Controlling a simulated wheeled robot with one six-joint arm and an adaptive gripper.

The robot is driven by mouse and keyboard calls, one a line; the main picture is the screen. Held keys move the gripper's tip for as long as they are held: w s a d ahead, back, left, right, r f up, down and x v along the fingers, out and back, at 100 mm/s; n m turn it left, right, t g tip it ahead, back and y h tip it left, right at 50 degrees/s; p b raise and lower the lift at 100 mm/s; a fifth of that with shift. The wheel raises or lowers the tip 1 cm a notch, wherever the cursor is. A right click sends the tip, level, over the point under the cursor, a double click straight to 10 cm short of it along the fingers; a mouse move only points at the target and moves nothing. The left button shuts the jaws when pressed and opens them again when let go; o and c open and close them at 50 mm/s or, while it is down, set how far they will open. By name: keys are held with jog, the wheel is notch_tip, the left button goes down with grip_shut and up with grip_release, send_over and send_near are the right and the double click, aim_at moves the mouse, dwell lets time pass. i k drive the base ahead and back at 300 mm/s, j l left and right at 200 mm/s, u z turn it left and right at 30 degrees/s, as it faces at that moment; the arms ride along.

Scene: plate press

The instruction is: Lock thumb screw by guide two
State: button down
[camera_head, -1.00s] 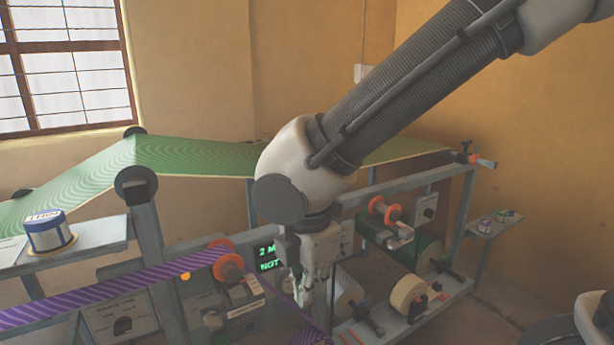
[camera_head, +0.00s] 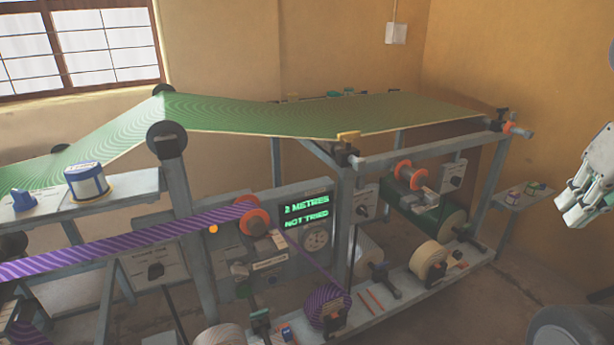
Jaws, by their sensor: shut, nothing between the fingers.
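One orange-flanged guide (camera_head: 250,215) carries the purple striped web (camera_head: 130,240) at centre left. A second orange-flanged guide (camera_head: 403,170) sits on the right part of the frame, with a grey bracket (camera_head: 417,188) beside it. The labels are too small to read, so I cannot tell which is guide two, and I cannot make out its thumb screw. My gripper (camera_head: 572,210) is at the right edge, apart from the machine, shut and empty. Part of it is cut off by the picture edge.
A green display (camera_head: 306,213) reads "2 METRES NOT TRIED". A green web (camera_head: 300,114) runs over the top rollers. Below are a cream roll (camera_head: 428,259) and a purple roll (camera_head: 325,304). Floor at right is partly clear.

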aim_at(237, 270)
jog(key=u, duration=1.3)
jog(key=l+z, duration=0.1)
jog(key=l, duration=1.65)
